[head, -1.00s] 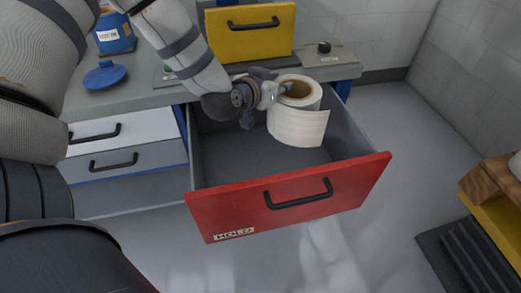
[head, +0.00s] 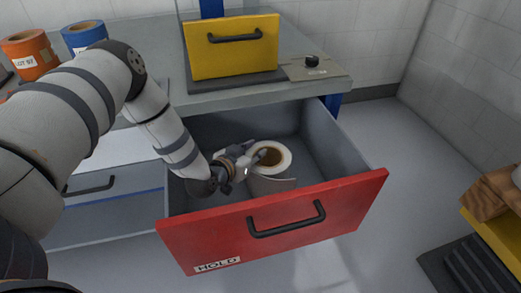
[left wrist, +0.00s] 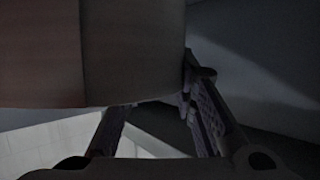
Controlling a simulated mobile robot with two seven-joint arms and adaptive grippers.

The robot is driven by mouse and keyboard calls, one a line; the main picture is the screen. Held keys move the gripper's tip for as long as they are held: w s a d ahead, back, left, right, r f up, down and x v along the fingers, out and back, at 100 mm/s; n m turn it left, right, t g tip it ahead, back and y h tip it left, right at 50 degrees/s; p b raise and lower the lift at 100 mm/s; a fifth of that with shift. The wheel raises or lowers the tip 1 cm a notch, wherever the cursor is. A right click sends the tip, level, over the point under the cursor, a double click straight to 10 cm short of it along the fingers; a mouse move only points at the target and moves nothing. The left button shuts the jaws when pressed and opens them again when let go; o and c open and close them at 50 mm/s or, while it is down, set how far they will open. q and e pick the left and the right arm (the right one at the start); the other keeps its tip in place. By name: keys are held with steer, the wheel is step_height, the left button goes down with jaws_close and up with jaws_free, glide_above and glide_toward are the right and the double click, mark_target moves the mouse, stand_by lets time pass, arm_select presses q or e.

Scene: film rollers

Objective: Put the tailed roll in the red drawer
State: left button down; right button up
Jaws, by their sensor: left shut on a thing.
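The tailed roll (head: 271,158) is white with a brown core, and its loose tail sticks out toward the drawer front. It is upright inside the open red drawer (head: 345,211), whose front is labelled HOLD. My left gripper (head: 252,157) is shut on the roll at its left side, inside the drawer. In the left wrist view the roll (left wrist: 130,50) fills the upper part, dark and close, above the fingers (left wrist: 160,112). Whether the roll's underside touches the drawer floor I cannot tell. My right gripper is not in view.
A yellow box front with a handle (head: 234,48) stands on the bench behind the drawer, beside a small panel with a black knob (head: 312,61). Orange (head: 29,54) and blue (head: 84,37) rolls are at the back left. The drawer's right side is free.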

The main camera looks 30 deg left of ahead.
mark_target(257, 147)
arm_select(q)
steer(key=w, duration=0.2)
steer(key=shift+w+r, duration=0.15)
steer(key=shift+w, duration=0.2)
steer(key=shift+w+f, duration=0.2)
steer(key=shift+f, duration=0.3)
steer(key=shift+f+b, duration=0.2)
steer(key=shift+b, duration=0.15)
steer(key=c, duration=1.3)
jaws_free()
steer(key=shift+s+f, duration=0.1)
steer(key=shift+s, duration=0.05)
